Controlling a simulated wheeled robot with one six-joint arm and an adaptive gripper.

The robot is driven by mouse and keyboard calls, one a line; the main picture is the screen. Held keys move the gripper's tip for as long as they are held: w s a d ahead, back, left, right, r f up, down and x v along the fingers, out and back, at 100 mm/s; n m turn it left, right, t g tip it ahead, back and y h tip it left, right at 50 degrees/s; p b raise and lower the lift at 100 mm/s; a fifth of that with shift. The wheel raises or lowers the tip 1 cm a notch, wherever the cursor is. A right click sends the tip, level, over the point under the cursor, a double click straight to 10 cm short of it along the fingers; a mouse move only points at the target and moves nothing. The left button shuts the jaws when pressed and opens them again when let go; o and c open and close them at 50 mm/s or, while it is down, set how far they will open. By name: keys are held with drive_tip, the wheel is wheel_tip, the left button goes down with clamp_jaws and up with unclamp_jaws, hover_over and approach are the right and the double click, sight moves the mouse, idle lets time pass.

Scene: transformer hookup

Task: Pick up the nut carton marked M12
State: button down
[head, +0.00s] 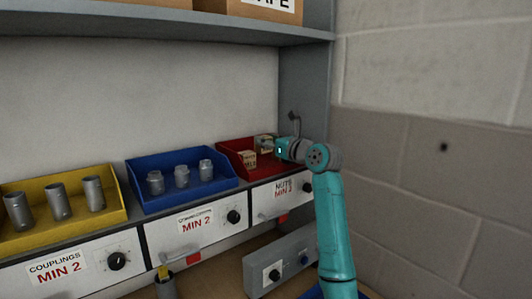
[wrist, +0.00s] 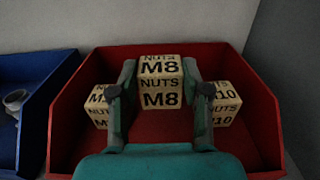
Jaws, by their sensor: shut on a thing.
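Three cream nut cartons are in the red bin. The middle carton (wrist: 160,84) reads NUTS M8 on its top and front, and my gripper (wrist: 160,68) is shut on it, one finger on each side. The left carton (wrist: 97,112) shows only "M"; the left finger hides the rest of its marking. The right carton (wrist: 224,112) reads NUTS M10, partly behind the right finger. In the head view my gripper (head: 269,145) reaches into the bin from the right. I cannot tell whether the held carton is clear of the bin floor.
The red bin (wrist: 70,145) has raised walls close around the cartons. A blue bin (head: 150,202) with several metal fittings stands to its left, then a yellow bin (head: 80,228) with couplings. A grey upright panel (head: 308,100) stands just behind right; a shelf (head: 200,22) runs above.

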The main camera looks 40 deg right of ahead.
sight(267, 151)
drive_tip(key=shift+f, duration=1.75)
drive_tip(key=shift+f, duration=0.15)
drive_tip(key=c, duration=0.8)
unclamp_jaws()
